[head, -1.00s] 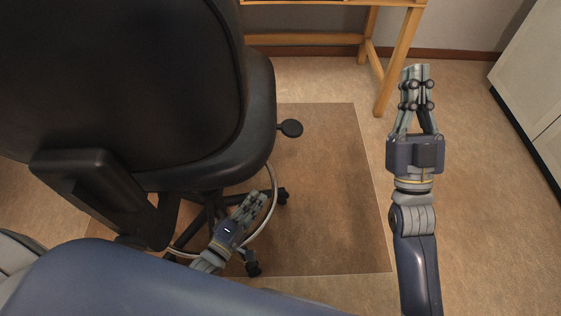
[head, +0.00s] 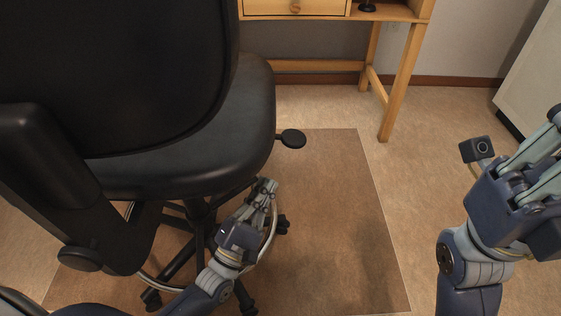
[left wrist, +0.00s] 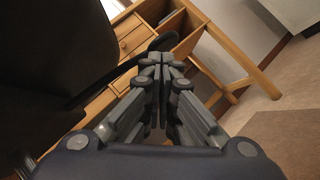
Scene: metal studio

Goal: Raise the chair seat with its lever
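The black office chair (head: 190,155) stands at the left with its backrest towards me. Its lever (head: 293,138), a short rod with a round black paddle, sticks out from under the right side of the seat. My left gripper (head: 266,188) is below the seat edge, lower and left of the paddle and apart from it. In the left wrist view its fingertips (left wrist: 161,66) are together with nothing between them, and the dark paddle (left wrist: 164,41) shows just beyond them. My right gripper (head: 540,150) is at the right edge, far from the chair, its fingertips partly cut off.
The chair stands on a brown floor mat (head: 335,215). A wooden desk (head: 400,85) stands behind, and a white cabinet (head: 535,65) at the right. The mat right of the lever is clear.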

